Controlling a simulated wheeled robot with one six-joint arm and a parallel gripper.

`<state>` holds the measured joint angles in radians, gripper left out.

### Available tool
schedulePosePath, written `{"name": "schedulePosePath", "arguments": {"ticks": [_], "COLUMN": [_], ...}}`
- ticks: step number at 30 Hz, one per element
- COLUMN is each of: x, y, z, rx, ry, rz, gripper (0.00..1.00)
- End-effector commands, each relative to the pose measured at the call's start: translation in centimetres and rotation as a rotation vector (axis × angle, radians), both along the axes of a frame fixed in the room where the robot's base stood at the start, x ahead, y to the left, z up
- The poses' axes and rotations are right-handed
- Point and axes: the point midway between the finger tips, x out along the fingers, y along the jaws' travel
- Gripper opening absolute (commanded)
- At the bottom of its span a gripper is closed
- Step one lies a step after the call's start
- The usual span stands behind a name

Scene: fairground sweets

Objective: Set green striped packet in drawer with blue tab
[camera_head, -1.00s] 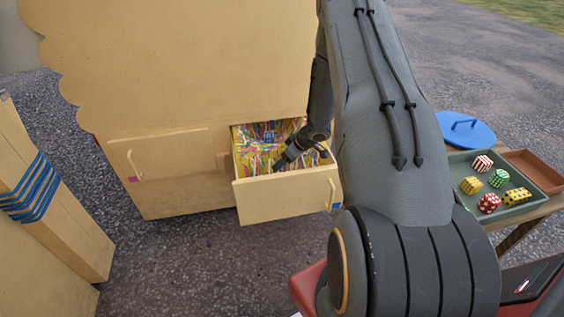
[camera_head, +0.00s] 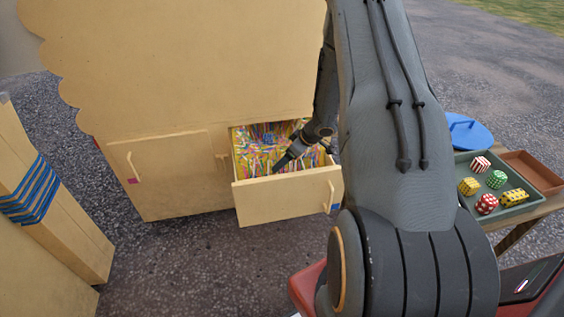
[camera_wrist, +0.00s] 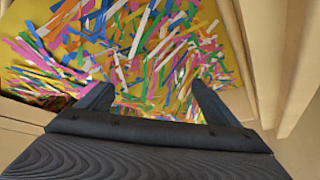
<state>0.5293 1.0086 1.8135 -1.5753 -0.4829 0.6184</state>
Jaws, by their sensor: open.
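The drawer with the blue tab (camera_head: 285,199) is pulled out from the wooden cabinet. Its small blue tab (camera_head: 336,207) sits at the right of its front, by the handle. My gripper (camera_head: 277,169) reaches down over the drawer, close behind its front panel; I cannot tell if it touches. In the wrist view my gripper (camera_wrist: 151,95) is open and empty above colourful paper strips (camera_wrist: 150,55). A green and white packet (camera_head: 497,179), which looks like the green striped one, lies on the dark green tray (camera_head: 470,218) at the right, far from my gripper.
A red striped packet (camera_head: 480,164), a red dotted one (camera_head: 487,204) and two yellow ones share the tray. A blue lid (camera_head: 470,131) lies behind it. A wooden post (camera_head: 60,215) stands at far left.

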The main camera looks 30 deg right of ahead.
Motion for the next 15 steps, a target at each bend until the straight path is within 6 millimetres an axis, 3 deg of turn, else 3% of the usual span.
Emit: {"name": "schedulePosePath", "arguments": {"ticks": [6,15], "x": [-2.2,-3.5], "y": [-1.3,-2.0], "z": [4.0,6.6], "rx": [-0.001,-0.003], "ry": [0.0,-0.002], "rz": [-0.003,-0.004], "gripper": [0.85,0.85]}}
